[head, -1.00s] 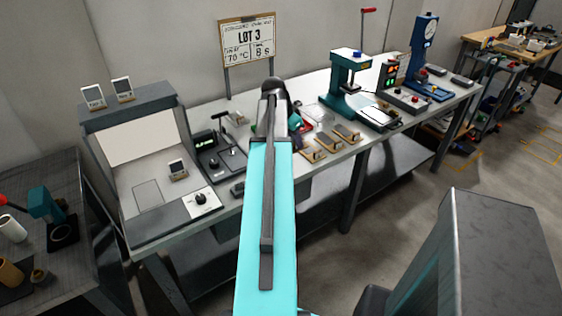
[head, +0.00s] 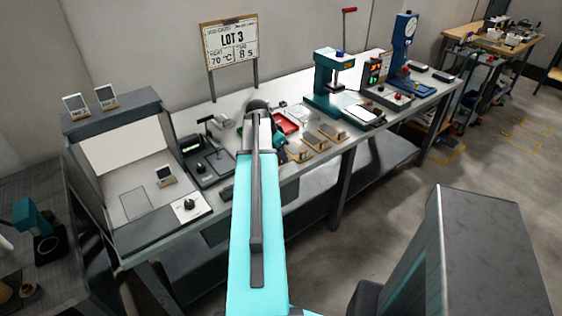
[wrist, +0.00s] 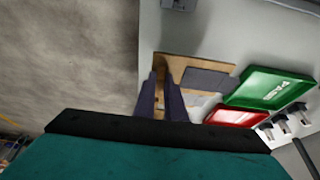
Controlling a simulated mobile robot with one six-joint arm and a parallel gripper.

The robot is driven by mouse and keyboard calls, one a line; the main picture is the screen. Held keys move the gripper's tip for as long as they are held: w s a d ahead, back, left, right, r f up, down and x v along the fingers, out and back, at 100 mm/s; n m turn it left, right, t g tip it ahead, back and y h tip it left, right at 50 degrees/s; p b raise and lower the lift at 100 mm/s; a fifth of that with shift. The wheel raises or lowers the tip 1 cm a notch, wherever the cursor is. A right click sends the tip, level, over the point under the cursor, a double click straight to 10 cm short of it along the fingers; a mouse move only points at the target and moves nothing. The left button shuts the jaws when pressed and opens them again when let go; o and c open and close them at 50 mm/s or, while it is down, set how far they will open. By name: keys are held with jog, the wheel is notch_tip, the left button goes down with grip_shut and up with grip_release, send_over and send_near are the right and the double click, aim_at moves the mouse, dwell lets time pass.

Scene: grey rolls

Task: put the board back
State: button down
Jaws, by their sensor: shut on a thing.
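My gripper's two dark fingers (wrist: 161,80) show in the wrist view, close together on a tan board (wrist: 195,64). The board carries a dark grey rectangle, and a strip of it shows between the fingers. In the head view my arm hides most of the gripper; only a teal part (head: 278,140) shows beside the bench. The board in my grip cannot be picked out there.
A green tray (wrist: 272,88) marked PASS and a red tray (wrist: 237,117) lie beside the board. A grey booth (head: 120,150) stands at the left of the bench, with a lever device (head: 207,160) next to it. A teal press (head: 332,82) stands to the right.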

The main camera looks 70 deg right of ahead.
jog(key=shift+f, duration=0.15)
jog(key=shift+f+p, duration=0.45)
jog(key=shift+f, duration=1.3)
jog(key=shift+f, duration=0.2)
jog(key=c, duration=1.8)
grip_release()
jog(key=shift+r, duration=0.2)
jog(key=shift+b+v, duration=1.15)
jog(key=shift+v, duration=4.85)
jog(key=shift+a, duration=0.1)
